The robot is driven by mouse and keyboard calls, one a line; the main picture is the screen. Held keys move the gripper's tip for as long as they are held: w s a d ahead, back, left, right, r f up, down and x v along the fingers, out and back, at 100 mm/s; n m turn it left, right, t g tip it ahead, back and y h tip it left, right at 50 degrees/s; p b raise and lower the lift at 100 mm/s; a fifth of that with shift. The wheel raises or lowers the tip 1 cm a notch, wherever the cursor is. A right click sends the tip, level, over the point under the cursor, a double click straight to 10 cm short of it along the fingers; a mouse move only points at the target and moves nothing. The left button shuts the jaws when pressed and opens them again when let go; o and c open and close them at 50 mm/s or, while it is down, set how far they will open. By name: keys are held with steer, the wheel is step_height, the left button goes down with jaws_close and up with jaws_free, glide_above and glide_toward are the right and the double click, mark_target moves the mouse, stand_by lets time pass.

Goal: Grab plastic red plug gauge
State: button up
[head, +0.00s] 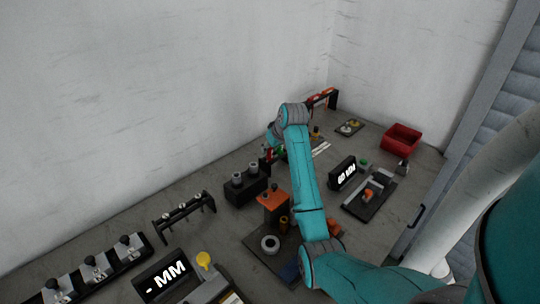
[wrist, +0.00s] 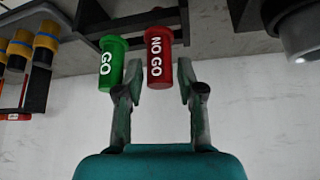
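The red plug gauge (wrist: 160,58), marked NO GO, hangs from a dark holder at the upper middle of the wrist view. The green plug gauge (wrist: 112,64), marked GO, hangs just left of it. My gripper (wrist: 160,82) is open, with one finger on each side of the red plug's free end. A small gap shows on each side of the red plug. The left finger sits between the red and green plugs. In the head view my arm mostly hides the gripper and plugs.
A rack of yellow-and-black handled tools (wrist: 42,50) stands left in the wrist view, and a grey cylinder (wrist: 300,30) is at upper right. In the head view, a red bin (head: 401,138) and a black 60 MM display (head: 343,173) stand right of my arm.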

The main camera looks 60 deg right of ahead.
jaws_close()
